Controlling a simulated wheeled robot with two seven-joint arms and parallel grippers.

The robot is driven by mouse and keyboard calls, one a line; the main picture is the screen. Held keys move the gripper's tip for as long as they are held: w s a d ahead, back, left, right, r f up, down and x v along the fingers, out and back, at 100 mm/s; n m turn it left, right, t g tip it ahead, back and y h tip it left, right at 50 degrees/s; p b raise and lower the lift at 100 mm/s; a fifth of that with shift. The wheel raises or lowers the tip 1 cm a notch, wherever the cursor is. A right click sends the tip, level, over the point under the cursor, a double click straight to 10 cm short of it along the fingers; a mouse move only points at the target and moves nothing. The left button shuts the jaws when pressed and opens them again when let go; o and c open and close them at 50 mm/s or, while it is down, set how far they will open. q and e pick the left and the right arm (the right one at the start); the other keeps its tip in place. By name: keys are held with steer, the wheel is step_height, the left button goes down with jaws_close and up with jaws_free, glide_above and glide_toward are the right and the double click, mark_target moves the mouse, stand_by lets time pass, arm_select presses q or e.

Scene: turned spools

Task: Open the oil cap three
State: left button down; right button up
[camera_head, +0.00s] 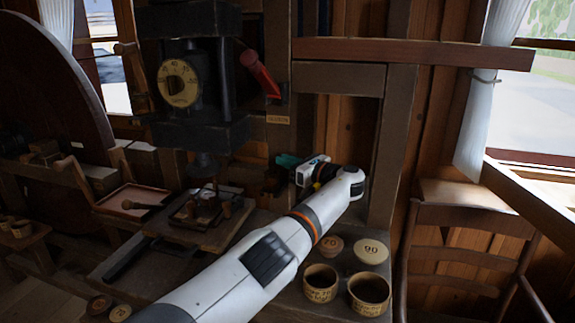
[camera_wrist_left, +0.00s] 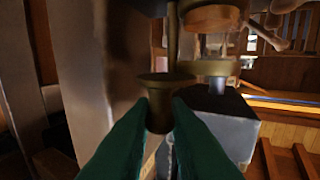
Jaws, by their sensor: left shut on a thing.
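My left gripper (camera_head: 287,160) reaches in at the foot of the dark machine, its teal fingers pointing left. In the left wrist view the green fingers (camera_wrist_left: 159,108) are shut on a brass-coloured, flared cap (camera_wrist_left: 163,84). The fingers touch both sides of its narrower lower part; its wide rim shows above them. A second similar flared cap (camera_wrist_left: 208,68) sits beyond, on a dark grey block (camera_wrist_left: 222,125). The held cap is too small and dark to make out in the head view. No number shows on either cap. My right gripper is in neither view.
Round wooden boxes (camera_head: 321,283) and lids (camera_head: 371,252) stand right of my arm. A wooden chair (camera_head: 465,235) is at the right.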

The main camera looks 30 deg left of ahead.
arm_select(q)
steer(key=shift+r, duration=0.1)
steer(key=c, duration=1.5)
jaws_free()
steer(key=d, duration=0.4)
steer(key=s+d, duration=0.1)
steer(key=d, duration=0.2)
steer(key=s+d+b, duration=0.1)
steer(key=d, duration=0.3)
steer(key=shift+d, duration=0.35)
steer(key=shift+s, duration=0.1)
